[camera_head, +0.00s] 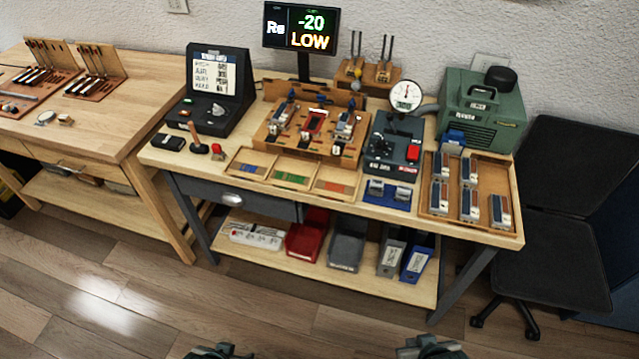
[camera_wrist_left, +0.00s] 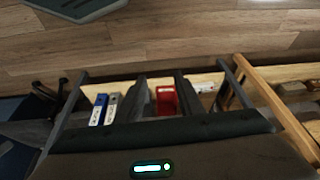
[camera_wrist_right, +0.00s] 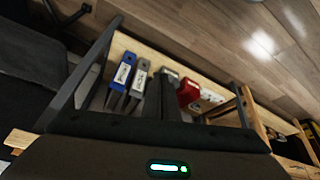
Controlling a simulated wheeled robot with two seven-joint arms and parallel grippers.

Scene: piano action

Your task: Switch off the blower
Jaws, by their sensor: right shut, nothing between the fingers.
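The likely blower is a green box (camera_head: 482,112) at the back right of the workbench, with a black handle and a round black cap on top and vent slots in front. A grey hose (camera_head: 425,112) runs from it to a dark control unit (camera_head: 392,140) with a round dial gauge (camera_head: 405,95), a black knob and a red switch (camera_head: 413,152). Whether the switch is on is too small to tell. My left gripper (camera_wrist_left: 161,80) is open and empty. My right gripper (camera_wrist_right: 161,78) is shut and empty. Both are low in front of the bench, away from it.
A screen (camera_head: 301,27) reads "-20 LOW". A wooden tray (camera_head: 432,208) with several small blocks lies in front of the green box. A black chair (camera_head: 567,250) stands right of the bench. Bins and binders fill the lower shelf (camera_head: 330,272). The floor in front is clear.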

